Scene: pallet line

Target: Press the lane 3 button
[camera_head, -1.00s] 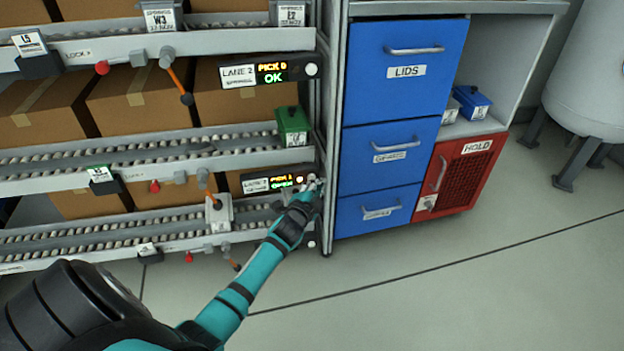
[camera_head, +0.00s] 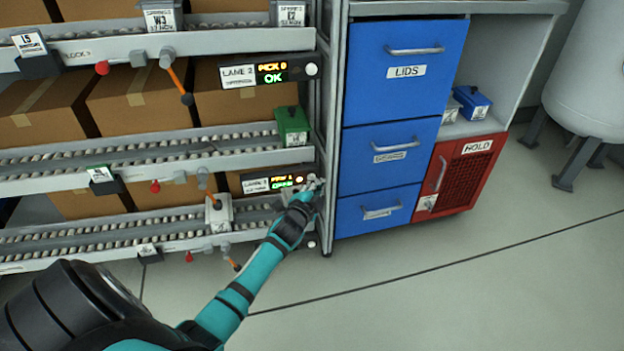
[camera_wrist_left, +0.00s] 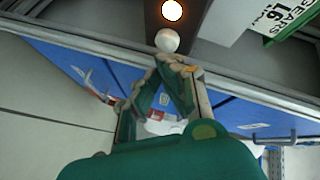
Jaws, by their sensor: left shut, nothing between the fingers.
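The lower lane panel (camera_head: 270,183) sits on the rack post below the LANE 2 panel (camera_head: 268,72); its lane number is too small to read surely. It has a lit display. My left gripper (camera_head: 314,184) is at its right end, fingers shut and empty. In the left wrist view the shut fingertips (camera_wrist_left: 170,59) meet at a round white button (camera_wrist_left: 167,40), touching it or almost so; I cannot tell whether it is pressed in. A glowing lamp (camera_wrist_left: 172,10) is just beyond the button. The right gripper is not in view.
Blue drawers (camera_head: 392,80) and a red HOLD cabinet (camera_head: 458,175) stand right of the post. Roller shelves with brown boxes (camera_head: 140,98) and a green bin (camera_head: 292,126) fill the left. The floor at the front right (camera_head: 480,280) is clear.

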